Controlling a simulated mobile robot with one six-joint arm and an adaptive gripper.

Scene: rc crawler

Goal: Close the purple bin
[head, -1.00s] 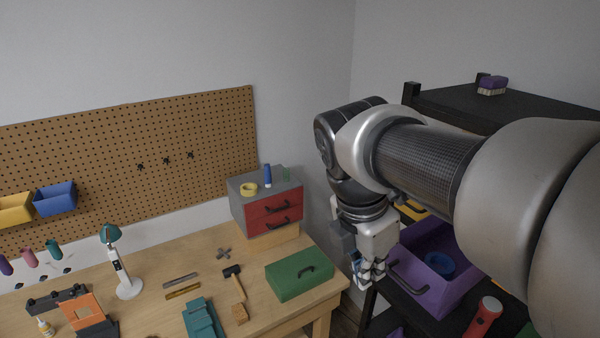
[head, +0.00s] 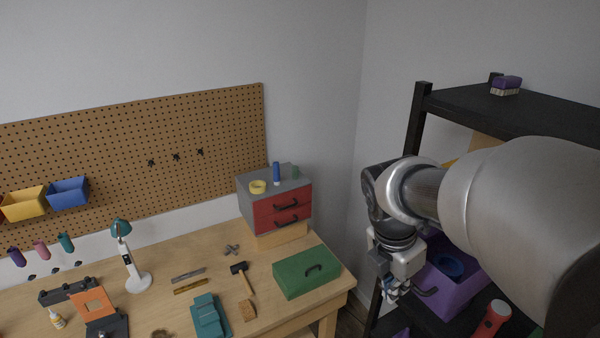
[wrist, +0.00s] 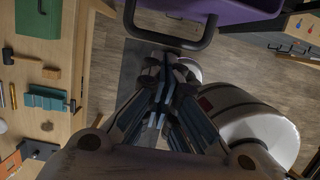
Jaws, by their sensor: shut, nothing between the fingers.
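The purple bin (head: 462,301) sits on the dark shelf unit at the right in the head view, open at the top, with a blue round thing (head: 450,267) inside. Its black handle (head: 426,291) is on the side facing my gripper. My gripper (head: 390,293) is shut and empty, pointing down just left of the handle. In the wrist view the bin (wrist: 228,9) is at the top edge. Its handle (wrist: 165,42) arcs just beyond my shut fingertips (wrist: 163,78). I cannot tell whether they touch. My arm hides part of the bin.
The workbench (head: 176,253) is to the left, with a green box (head: 306,272) near its right end and a red drawer unit (head: 280,211) behind. A red flashlight (head: 491,321) lies right of the bin. The upper shelf (head: 480,106) is above.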

